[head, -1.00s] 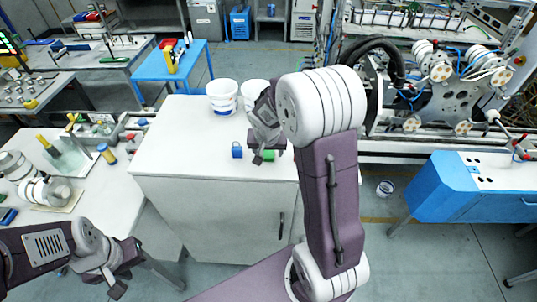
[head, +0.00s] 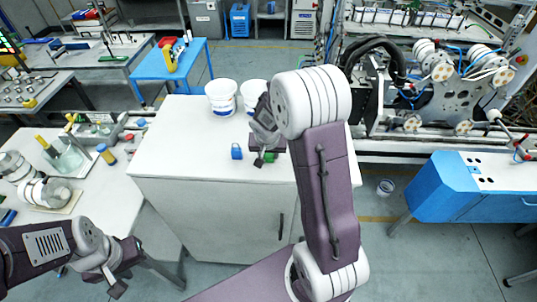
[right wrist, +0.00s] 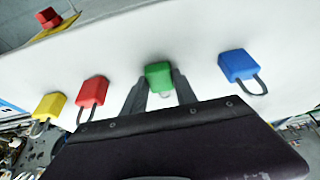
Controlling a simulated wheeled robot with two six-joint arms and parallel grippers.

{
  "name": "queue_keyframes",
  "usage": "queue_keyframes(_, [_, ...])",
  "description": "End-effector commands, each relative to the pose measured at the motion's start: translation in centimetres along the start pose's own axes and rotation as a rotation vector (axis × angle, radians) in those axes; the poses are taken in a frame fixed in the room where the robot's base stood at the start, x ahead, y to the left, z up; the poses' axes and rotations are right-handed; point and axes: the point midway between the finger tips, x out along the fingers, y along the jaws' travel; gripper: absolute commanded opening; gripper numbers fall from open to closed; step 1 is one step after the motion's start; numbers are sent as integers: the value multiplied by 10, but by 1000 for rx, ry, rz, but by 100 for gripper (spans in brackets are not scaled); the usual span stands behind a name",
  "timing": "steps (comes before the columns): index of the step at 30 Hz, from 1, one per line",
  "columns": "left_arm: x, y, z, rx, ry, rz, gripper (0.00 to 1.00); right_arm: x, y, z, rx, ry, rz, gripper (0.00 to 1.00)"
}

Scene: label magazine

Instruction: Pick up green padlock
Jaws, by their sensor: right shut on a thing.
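The green padlock (right wrist: 158,77) is between the two fingers of my right gripper (right wrist: 159,88) in the right wrist view, with its shackle toward the gripper. The fingers are shut on it. In the head view the green padlock (head: 270,157) is partly hidden by my right gripper (head: 264,157), at the white cabinet top; I cannot tell whether it is lifted. My left gripper (head: 124,278) is open and empty at the lower left, far from the padlock.
A blue padlock (head: 237,151) lies just left of the green one. The right wrist view also shows a red padlock (right wrist: 92,91) and a yellow padlock (right wrist: 49,106). Two white buckets (head: 221,97) stand behind on the cabinet top (head: 180,150). Its left front is clear.

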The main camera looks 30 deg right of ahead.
Motion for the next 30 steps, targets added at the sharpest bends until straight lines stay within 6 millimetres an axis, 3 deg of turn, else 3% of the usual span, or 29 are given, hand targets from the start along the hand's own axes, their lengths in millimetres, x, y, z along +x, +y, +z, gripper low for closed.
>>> queue_keyframes(7, [0, 0, 0, 0, 0, 0, 36, -34, -1, -16, 3, 8, -5, 0])
queue_keyframes(21, [20, 0, 2, 0, 0, 0, 36, -108, 86, 10, 7, 7, -1, 0])
queue_keyframes(30, [22, 0, 2, 0, 0, 0, 36, -122, 100, 14, 1, 3, -3, 0])
